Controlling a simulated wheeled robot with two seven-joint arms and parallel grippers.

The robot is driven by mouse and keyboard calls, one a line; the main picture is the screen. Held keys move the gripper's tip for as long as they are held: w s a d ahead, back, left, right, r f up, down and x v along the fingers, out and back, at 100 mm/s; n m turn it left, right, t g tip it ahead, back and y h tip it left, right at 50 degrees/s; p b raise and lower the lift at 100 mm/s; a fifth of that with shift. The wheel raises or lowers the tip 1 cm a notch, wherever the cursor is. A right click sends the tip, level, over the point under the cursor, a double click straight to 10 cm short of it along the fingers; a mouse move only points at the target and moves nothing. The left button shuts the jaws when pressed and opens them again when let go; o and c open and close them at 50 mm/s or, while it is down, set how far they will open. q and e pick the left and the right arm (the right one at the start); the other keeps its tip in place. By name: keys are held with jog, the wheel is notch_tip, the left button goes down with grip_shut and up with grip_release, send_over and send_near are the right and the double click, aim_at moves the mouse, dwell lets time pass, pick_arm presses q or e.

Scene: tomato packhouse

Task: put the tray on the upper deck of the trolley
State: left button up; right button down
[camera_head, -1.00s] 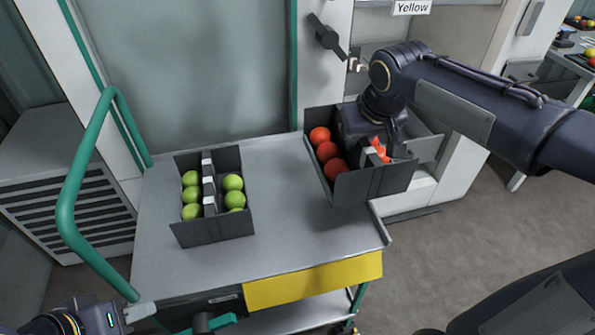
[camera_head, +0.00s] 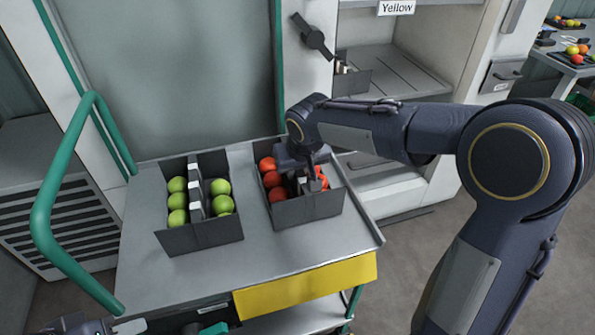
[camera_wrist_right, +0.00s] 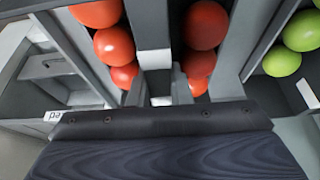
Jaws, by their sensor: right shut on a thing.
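A dark grey tray with red tomatoes (camera_head: 308,212) is over the right part of the upper deck of the trolley (camera_head: 275,249), in the head view. It looks level and at or very near the deck surface; I cannot tell if it touches. My right gripper (camera_head: 306,183) is shut on the tray's middle divider, between two rows of red tomatoes. The divider also shows in the right wrist view (camera_wrist_right: 153,45). My left gripper (camera_head: 130,326) is only partly in view at the bottom left edge, and its jaws are unclear.
A second grey tray with green tomatoes (camera_head: 203,236) stands on the deck's left part, with a gap to the red one. A green handle (camera_head: 43,215) rises at the trolley's left. A cabinet with a "Yellow" label (camera_head: 396,8) stands behind. The deck's front is clear.

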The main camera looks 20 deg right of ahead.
jog(key=shift+f, duration=0.15)
jog(key=c, duration=1.3)
grip_release()
